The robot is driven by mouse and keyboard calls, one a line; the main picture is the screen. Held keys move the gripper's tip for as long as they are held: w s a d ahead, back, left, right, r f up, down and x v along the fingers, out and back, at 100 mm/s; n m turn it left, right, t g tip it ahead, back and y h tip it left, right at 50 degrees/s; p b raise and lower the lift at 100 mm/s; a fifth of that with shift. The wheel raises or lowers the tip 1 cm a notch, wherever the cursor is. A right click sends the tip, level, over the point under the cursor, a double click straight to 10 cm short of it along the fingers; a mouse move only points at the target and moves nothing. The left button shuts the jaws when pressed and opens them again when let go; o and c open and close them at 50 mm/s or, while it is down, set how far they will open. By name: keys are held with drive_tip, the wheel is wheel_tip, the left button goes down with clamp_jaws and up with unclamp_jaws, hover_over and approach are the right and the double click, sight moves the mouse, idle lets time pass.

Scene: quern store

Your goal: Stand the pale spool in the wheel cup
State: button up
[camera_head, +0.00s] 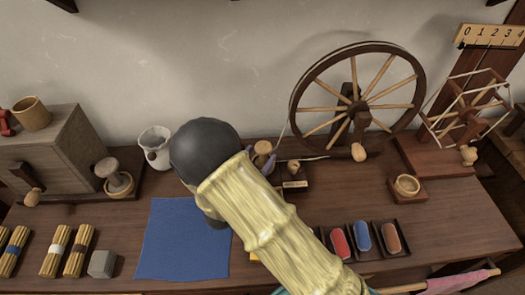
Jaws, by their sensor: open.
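My arm in its pale yellow sleeve reaches over the middle of the table. Its dark rounded end hides most of my gripper (216,220); a dark part shows low over the blue cloth's right edge. I see nothing held, and my gripper is open. I cannot make out a pale spool for certain; it may be hidden behind my arm. The spinning wheel (357,101) stands at the back right. A small pale wooden cup (407,186) sits on a dark base to its lower right; I cannot tell whether this is the wheel cup.
A blue cloth (180,245) lies left of my arm. A white jug (156,148) stands behind it. Trays with red, blue and brown pieces (364,238) sit front right. A grey cube (102,264) and bundles (56,250) lie front left. A wooden box (50,150) stands at left.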

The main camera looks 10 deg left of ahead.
drive_tip(key=v, duration=0.9)
idle(0.5)
